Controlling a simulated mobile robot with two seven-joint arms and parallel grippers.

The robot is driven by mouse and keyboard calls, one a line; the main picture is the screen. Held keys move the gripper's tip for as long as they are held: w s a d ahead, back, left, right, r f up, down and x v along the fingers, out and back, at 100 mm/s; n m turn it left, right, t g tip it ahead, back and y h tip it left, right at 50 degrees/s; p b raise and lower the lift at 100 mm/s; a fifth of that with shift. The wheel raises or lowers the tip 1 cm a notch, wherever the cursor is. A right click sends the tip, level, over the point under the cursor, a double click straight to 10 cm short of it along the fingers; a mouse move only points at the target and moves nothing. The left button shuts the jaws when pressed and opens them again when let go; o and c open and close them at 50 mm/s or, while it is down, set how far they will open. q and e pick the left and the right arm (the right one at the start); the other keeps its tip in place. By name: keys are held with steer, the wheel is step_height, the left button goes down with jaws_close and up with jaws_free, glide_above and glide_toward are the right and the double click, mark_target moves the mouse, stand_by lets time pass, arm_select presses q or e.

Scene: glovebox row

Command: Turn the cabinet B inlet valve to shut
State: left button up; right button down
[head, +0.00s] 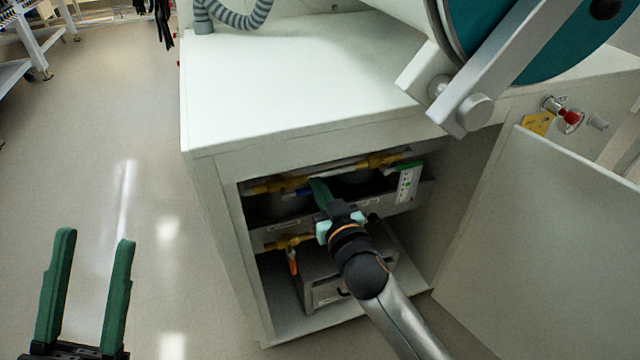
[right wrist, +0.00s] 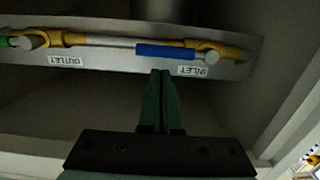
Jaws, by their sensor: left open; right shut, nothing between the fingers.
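The inlet valve is a yellow body (right wrist: 215,48) on a pale pipe, with a blue lever (right wrist: 165,51) lying along the pipe. An upside-down INLET label (right wrist: 192,71) sits beside it in the right wrist view. The blue lever also shows in the head view (head: 297,191), inside the open cabinet. My right gripper (right wrist: 161,75) is shut and empty, its fingertips at the lever's free-end half; I cannot tell whether they touch. It also shows in the head view (head: 318,184), reaching into the cabinet. My left gripper (head: 96,238) is open and empty over the floor.
The outlet valve (right wrist: 35,40), with an OUTLET label (right wrist: 66,62), is on the same pipe. A lower yellow valve (head: 288,241) with an orange lever sits above a grey box (head: 326,292). The open cabinet door (head: 545,240) stands right of my right arm.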

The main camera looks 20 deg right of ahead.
arm_select(q)
steer(key=shift+w+d+f, duration=0.15)
steer(key=shift+w+f, duration=0.05)
steer(key=shift+f, duration=0.35)
arm_select(e)
steer(key=shift+f, duration=0.4)
arm_select(q)
steer(key=shift+r, duration=0.1)
steer(key=shift+a+r, duration=0.3)
steer(key=shift+a, duration=0.35)
arm_select(e)
steer(key=shift+d+f+m, duration=0.1)
steer(key=shift+f+m, duration=0.05)
steer(key=shift+m, duration=0.25)
arm_select(q)
steer(key=shift+a+r, duration=0.15)
steer(key=shift+a, duration=0.2)
arm_select(e)
steer(key=shift+f, duration=0.1)
